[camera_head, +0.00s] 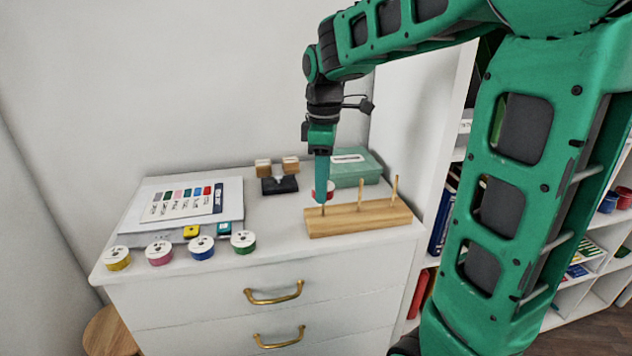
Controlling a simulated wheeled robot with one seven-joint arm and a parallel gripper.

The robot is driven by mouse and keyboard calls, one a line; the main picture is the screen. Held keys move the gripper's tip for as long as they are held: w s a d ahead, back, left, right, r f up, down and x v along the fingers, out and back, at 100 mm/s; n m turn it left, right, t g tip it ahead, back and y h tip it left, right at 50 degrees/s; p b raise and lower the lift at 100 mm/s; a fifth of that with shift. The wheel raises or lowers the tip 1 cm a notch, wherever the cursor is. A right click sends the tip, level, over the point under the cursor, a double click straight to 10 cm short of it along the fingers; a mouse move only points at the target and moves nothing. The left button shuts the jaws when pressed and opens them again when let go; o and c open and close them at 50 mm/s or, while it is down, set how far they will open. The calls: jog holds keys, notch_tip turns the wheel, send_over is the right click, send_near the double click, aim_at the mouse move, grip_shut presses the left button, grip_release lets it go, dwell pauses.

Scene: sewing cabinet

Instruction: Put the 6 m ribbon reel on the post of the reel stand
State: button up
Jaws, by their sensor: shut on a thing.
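My gripper (322,197) points down and is shut on a red and white ribbon reel (330,191). The gripper's fingers hide much of this reel. The wooden reel stand (362,222) lies under and beside it on the cabinet top, with three upright posts. The held reel is at the left post (323,210), whose upper part is hidden; I cannot tell whether the reel is around it, above it or behind it. The middle post (361,195) and right post (396,187) are bare. The reel's length marking cannot be read.
Yellow (117,258), pink (159,252), blue (201,247) and green (243,242) reels line the front edge. A colour chart (183,202) lies behind them. A dark holder (279,185) with wooden pieces and a green box (354,167) stand at the back.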

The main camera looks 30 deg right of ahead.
jog(key=shift+f, duration=0.8)
dwell(0.4)
jog(key=o, duration=1.1)
jog(key=shift+o, duration=0.2)
notch_tip(320, 180, up, 11)
jog(key=s+d+f+m, duration=0.3)
jog(key=s+f+m, duration=0.5)
jog(key=s, duration=0.4)
jog(key=s+d+f+m, duration=0.3)
jog(key=s+f+m, duration=0.5)
jog(key=s, duration=0.4)
jog(key=shift+f+m, duration=0.2)
jog(key=shift+m, duration=0.2)
